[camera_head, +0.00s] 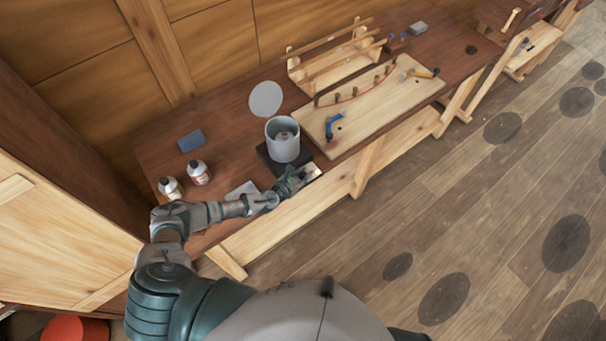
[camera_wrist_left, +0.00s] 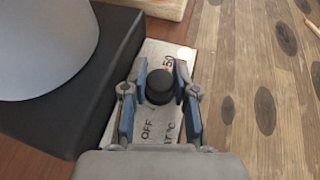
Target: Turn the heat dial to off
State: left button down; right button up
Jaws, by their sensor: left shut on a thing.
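The heat dial (camera_wrist_left: 158,86) is a black round knob in the left wrist view. It sits on a pale panel (camera_wrist_left: 150,56) marked "OFF" and "50", with other lettering partly hidden. My left gripper (camera_wrist_left: 160,82) has its two blue-padded fingers around the dial, one on each side, and is shut on it. In the head view my left gripper (camera_head: 294,182) is at the front of the black heater base (camera_head: 262,156), which carries a grey pot (camera_head: 283,146). The dial is hidden by the gripper there. My right gripper is not in view.
Two bottles (camera_head: 199,173) and a blue block (camera_head: 191,141) stand left on the bench. A round grey lid (camera_head: 266,99) lies behind the pot. A wooden board (camera_head: 370,105) with a blue-handled tool (camera_head: 333,125) is to the right. Open floor (camera_head: 480,190) lies beyond the bench's front edge.

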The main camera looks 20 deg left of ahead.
pick_arm(q)
jog(key=shift+w+a+r, duration=0.1)
jog(key=shift+w+r, duration=0.15)
jog(key=c, duration=1.2)
grip_release()
jog(key=shift+o, duration=0.2)
jog(key=shift+f, duration=0.15)
jog(key=v, duration=1.2)
